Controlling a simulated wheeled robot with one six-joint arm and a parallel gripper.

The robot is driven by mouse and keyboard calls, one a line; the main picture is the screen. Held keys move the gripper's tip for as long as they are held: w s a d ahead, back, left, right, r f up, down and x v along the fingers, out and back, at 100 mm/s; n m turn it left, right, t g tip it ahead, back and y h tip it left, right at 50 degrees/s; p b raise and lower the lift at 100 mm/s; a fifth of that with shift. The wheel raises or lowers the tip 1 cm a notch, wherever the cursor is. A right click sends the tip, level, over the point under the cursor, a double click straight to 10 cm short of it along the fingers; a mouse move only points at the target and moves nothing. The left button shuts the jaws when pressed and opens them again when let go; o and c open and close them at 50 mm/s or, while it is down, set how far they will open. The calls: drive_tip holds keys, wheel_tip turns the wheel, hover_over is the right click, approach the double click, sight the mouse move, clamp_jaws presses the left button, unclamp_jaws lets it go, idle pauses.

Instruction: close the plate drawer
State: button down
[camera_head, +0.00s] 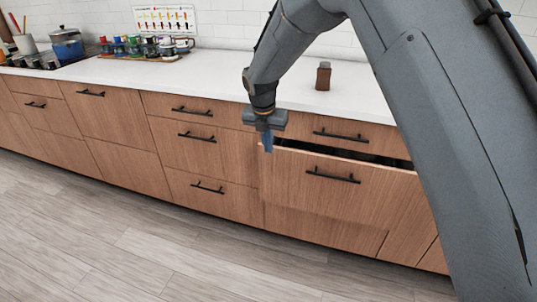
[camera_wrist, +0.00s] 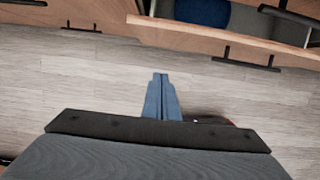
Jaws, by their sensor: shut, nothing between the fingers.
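The plate drawer (camera_head: 350,178) is partly open, with a wooden front and a black bar handle (camera_head: 333,176). A dark gap shows above its front edge, below the upper drawer. In the wrist view its top edge (camera_wrist: 215,36) runs across the upper part, and a blue round thing (camera_wrist: 204,12), perhaps a plate, shows inside. My gripper (camera_head: 267,143) points down near the left end of the drawer's top edge; I cannot tell whether it touches. In the wrist view the blue fingers (camera_wrist: 160,78) are together and empty, over the floor in the picture.
The upper drawer (camera_head: 340,135) above is shut. Shut drawers (camera_head: 195,150) line the left. The wood floor (camera_head: 150,250) in front is clear.

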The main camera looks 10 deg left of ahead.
drive_tip(key=s+d+f+n+h, duration=0.3)
drive_tip(key=s+d+f, duration=0.1)
drive_tip(key=f, duration=0.1)
drive_tip(key=n+t+y+b, duration=0.2)
drive_tip(key=n+t+b, duration=0.1)
drive_tip(key=n+t, duration=1.05)
approach(262, 157)
drive_tip(key=shift+n+g, duration=0.75)
drive_tip(key=shift+g, duration=0.1)
drive_tip(key=shift+w+d+r+p, duration=0.15)
drive_tip(key=shift+w+d+r, duration=0.15)
drive_tip(key=shift+w, duration=0.7)
drive_tip(key=shift+w+d+r+p, duration=0.1)
drive_tip(key=shift+w+d+r, duration=0.2)
drive_tip(key=shift+w, duration=0.7)
drive_tip(key=shift+w+d+r+p, duration=0.15)
drive_tip(key=shift+w+d+r, duration=0.15)
drive_tip(key=shift+w, duration=0.75)
